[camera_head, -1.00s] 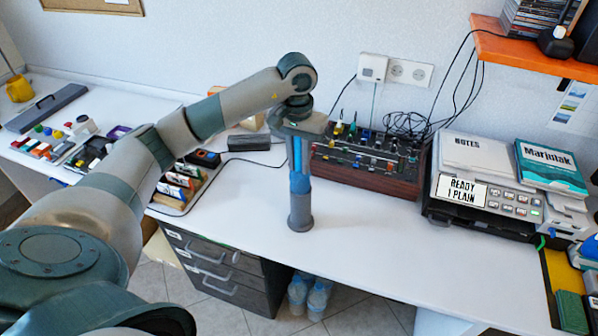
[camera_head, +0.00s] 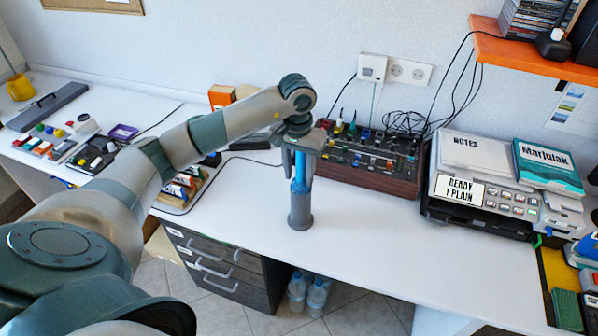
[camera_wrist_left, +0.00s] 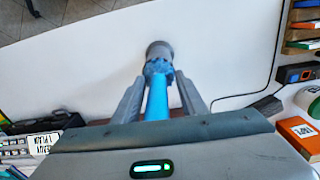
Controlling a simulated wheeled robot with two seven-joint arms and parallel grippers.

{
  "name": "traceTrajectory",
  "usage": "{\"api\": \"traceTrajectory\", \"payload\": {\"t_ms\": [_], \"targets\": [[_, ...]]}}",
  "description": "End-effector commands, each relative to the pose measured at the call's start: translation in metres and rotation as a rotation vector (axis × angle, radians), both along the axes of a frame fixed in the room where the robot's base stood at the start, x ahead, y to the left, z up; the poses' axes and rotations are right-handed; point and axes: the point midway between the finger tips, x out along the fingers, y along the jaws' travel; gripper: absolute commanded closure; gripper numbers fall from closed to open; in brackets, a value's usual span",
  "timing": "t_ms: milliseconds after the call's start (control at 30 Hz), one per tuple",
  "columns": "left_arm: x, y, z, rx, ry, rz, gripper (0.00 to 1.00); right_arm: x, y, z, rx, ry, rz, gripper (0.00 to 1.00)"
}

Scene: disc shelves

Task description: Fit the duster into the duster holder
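The duster (camera_head: 299,185) has a blue handle and a fluffy blue lower part. It stands upright with its lower end inside the grey round duster holder (camera_head: 300,213) on the white desk. Some blue fluff shows above the rim. My left gripper (camera_head: 299,172) is right above the holder, with its fingers on both sides of the handle. In the left wrist view, the two fingers (camera_wrist_left: 161,82) stand apart around the duster (camera_wrist_left: 157,100), with a narrow gap showing beside it. The holder (camera_wrist_left: 159,49) is beyond the fingertips. My right gripper is not in view.
A mixer-like console (camera_head: 372,160) stands behind and to the right of the holder. A printer (camera_head: 490,196) stands further right. A tray of small items (camera_head: 183,190) lies left of the holder. The desk (camera_head: 400,250) in front and to the right is clear.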

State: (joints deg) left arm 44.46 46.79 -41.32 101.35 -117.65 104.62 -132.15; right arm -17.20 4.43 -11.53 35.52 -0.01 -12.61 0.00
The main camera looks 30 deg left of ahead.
Motion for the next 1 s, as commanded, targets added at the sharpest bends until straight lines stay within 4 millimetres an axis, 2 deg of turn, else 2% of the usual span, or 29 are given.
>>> {"api": "traceTrajectory", "payload": {"t_ms": [367, 567, 767, 833, 867, 900, 1000], "targets": [[0.001, 0.000, 0.008, 0.002, -0.003, 0.000, 0.62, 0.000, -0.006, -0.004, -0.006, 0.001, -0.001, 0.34], [0.001, 0.001, 0.028, 0.001, -0.004, -0.001, 0.62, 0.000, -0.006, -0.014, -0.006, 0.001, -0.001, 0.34], [0.000, 0.001, 0.060, 0.001, -0.005, -0.001, 0.62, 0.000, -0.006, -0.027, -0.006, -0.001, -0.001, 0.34], [0.000, 0.001, 0.071, 0.000, -0.006, 0.000, 0.62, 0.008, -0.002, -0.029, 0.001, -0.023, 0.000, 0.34], [0.000, 0.001, 0.076, 0.001, -0.005, 0.001, 0.62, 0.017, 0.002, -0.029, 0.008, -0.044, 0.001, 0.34], [0.000, 0.001, 0.082, 0.001, -0.005, 0.000, 0.62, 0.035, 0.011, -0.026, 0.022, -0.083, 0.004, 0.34], [-0.001, 0.001, 0.096, 0.001, -0.004, 0.000, 0.62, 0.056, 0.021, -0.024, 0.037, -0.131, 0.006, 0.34]]}}
